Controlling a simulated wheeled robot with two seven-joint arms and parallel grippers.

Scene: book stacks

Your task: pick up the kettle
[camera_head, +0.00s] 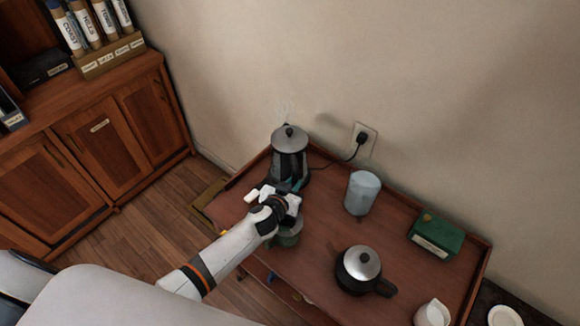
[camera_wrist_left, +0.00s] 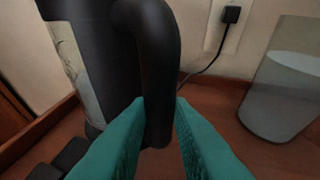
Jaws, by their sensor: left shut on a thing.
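The kettle (camera_head: 290,145), dark with a grey domed lid and steam above it, stands at the back left of the wooden table (camera_head: 320,225). My left gripper (camera_head: 291,187) reaches its near side. In the left wrist view, the teal fingers are shut on the kettle's black handle (camera_wrist_left: 155,50), one on each side. The dark kettle body (camera_wrist_left: 95,50) shows behind the handle. The kettle's base is partly hidden by my gripper in the head view. My right gripper is not in view.
A bluish cylinder (camera_head: 362,193) stands right of the kettle, near a wall plug (camera_head: 362,138) with a cord. A black pot with a silver lid (camera_head: 358,264), a green box (camera_head: 436,234) and a white jug (camera_head: 432,313) stand further right. A greenish object (camera_head: 285,239) shows under my wrist.

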